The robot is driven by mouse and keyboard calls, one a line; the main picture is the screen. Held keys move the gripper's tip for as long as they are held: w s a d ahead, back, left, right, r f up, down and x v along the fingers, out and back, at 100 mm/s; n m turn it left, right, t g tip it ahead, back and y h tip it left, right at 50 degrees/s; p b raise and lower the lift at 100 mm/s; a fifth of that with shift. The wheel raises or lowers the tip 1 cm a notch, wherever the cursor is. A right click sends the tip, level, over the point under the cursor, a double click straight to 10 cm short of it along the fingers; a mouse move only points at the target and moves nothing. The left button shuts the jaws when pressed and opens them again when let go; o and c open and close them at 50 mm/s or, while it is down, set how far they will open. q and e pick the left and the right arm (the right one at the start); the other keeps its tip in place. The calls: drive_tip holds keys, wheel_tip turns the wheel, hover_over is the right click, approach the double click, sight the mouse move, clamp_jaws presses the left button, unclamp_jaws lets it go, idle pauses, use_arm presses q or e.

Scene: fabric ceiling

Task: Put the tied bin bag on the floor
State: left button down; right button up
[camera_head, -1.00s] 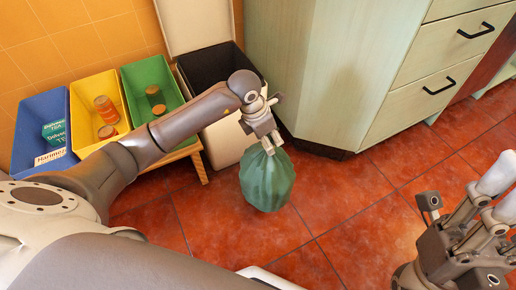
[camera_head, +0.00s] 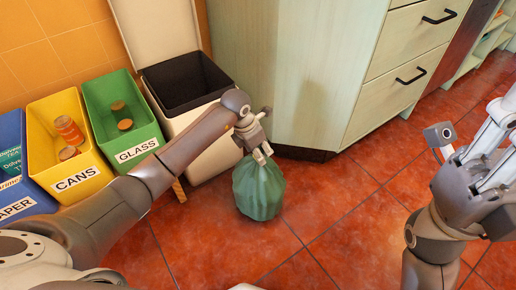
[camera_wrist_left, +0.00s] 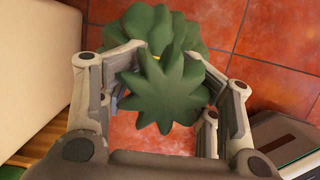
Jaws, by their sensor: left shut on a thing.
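The tied bin bag (camera_head: 258,194) is a round, dark green sack, upright, in front of the open bin. My left gripper (camera_head: 262,154) is above it, shut on its gathered top. In the left wrist view the frilled, star-shaped top of the bag (camera_wrist_left: 165,98) shows between my left fingers (camera_wrist_left: 160,85), with the body of the bag beyond. The bag's underside is close to the red tiled floor (camera_head: 345,215); I cannot tell whether it touches. My right gripper (camera_head: 472,150) is at the right edge, empty, with its fingers spread apart.
An open bin with a black inside (camera_head: 185,82) and a raised lid stands behind the bag. Green glass (camera_head: 135,148), yellow cans (camera_head: 88,172) and blue paper (camera_head: 30,200) boxes are at left. A pale green cabinet (camera_head: 300,70) stands behind right. Floor right of the bag is clear.

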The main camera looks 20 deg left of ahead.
use_arm(q)
drive_tip(key=shift+w+d, duration=0.1)
idle(0.3)
drive_tip(key=c, duration=1.1)
unclamp_jaws()
drive_tip(key=shift+f, duration=0.3)
drive_tip(key=o, duration=0.7)
drive_tip(key=shift+r, duration=0.1)
